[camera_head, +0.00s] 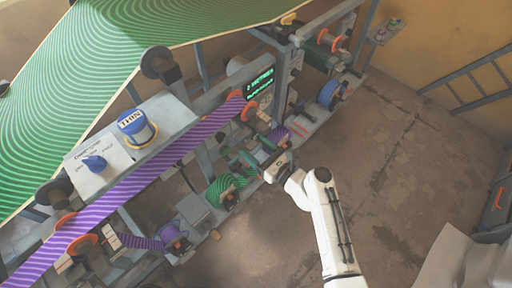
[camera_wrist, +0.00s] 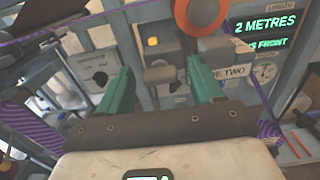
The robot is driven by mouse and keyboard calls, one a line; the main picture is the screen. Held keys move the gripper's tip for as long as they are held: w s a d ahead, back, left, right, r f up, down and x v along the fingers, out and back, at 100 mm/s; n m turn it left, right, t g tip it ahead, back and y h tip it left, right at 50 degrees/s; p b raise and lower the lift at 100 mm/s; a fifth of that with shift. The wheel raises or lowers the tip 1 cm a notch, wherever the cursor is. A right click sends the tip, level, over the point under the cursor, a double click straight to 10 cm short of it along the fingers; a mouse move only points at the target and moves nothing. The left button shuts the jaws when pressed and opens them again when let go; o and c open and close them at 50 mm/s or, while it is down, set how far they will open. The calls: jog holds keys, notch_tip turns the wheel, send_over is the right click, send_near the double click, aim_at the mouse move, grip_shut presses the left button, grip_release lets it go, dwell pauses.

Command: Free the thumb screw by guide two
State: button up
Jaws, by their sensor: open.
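My gripper (camera_head: 266,158) is open beside the lower rail of the machine in the head view. In the wrist view its two green fingers (camera_wrist: 161,78) stand apart, with nothing held. Between and beyond the fingertips is a short brownish-grey cylinder (camera_wrist: 159,75) under a grey block; it may be the thumb screw, but I cannot be sure. A plate with lettering ending in "E TWO" (camera_wrist: 232,73) is just right of the right finger. The fingers partly hide the parts around it. I cannot make out the screw in the head view.
An orange-rimmed roller (camera_wrist: 203,12) is above the right finger. A lit display (camera_head: 261,83) reads about 2 metres. A purple striped band (camera_head: 150,185) runs along the machine, and a green striped roll (camera_head: 227,187) is left of my gripper. The floor (camera_head: 400,180) to the right is clear.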

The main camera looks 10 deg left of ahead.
jog(key=c, duration=1.1)
jog(key=shift+o, duration=0.2)
